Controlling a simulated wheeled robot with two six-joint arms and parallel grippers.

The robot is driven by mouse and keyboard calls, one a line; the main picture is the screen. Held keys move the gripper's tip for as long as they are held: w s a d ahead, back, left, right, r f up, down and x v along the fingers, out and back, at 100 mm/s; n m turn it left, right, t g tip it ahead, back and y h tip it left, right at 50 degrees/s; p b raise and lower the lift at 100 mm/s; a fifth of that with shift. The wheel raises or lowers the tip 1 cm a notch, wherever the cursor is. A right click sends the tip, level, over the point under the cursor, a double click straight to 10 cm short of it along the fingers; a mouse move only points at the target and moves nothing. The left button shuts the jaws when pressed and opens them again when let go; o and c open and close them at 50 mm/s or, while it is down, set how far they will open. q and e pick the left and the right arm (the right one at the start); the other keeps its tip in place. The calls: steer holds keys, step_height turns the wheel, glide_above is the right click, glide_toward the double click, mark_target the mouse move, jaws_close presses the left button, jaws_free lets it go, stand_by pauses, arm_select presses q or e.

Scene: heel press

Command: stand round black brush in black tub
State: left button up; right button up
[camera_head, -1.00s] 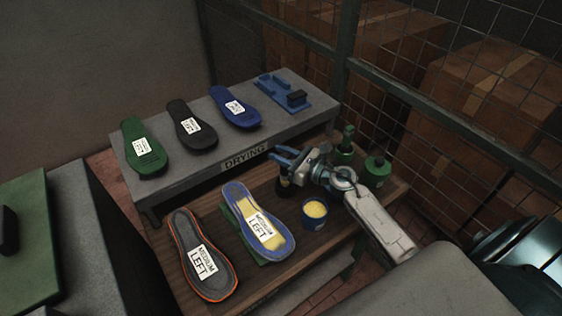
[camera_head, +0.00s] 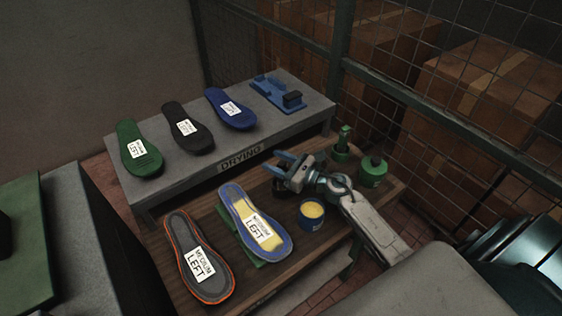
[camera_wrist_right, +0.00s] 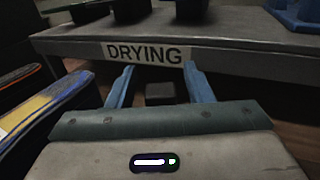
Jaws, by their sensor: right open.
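My right gripper (camera_head: 286,163) is open, its blue fingers apart above the back of the wooden bench. It also shows in the right wrist view (camera_wrist_right: 161,82), where a small dark block-like thing (camera_wrist_right: 160,92) lies beyond and between the fingers, with no clear contact. I cannot tell whether that is the brush. In the head view a dark round shape, perhaps the black tub (camera_head: 281,187), is partly hidden under the gripper. I cannot make out the round black brush for certain. My left gripper is not in view.
A blue tub of yellow paste (camera_head: 312,213) stands right of a blue-yellow insole (camera_head: 254,225). An orange-edged insole (camera_head: 198,255) lies left. The grey DRYING shelf (camera_head: 185,185) rises behind, holding several insoles and a blue fixture (camera_head: 280,95).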

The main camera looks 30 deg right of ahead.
steer(key=b+v, duration=0.6)
steer(key=v, duration=0.6)
steer(key=shift+r, duration=0.15)
steer(key=shift+m, duration=0.3)
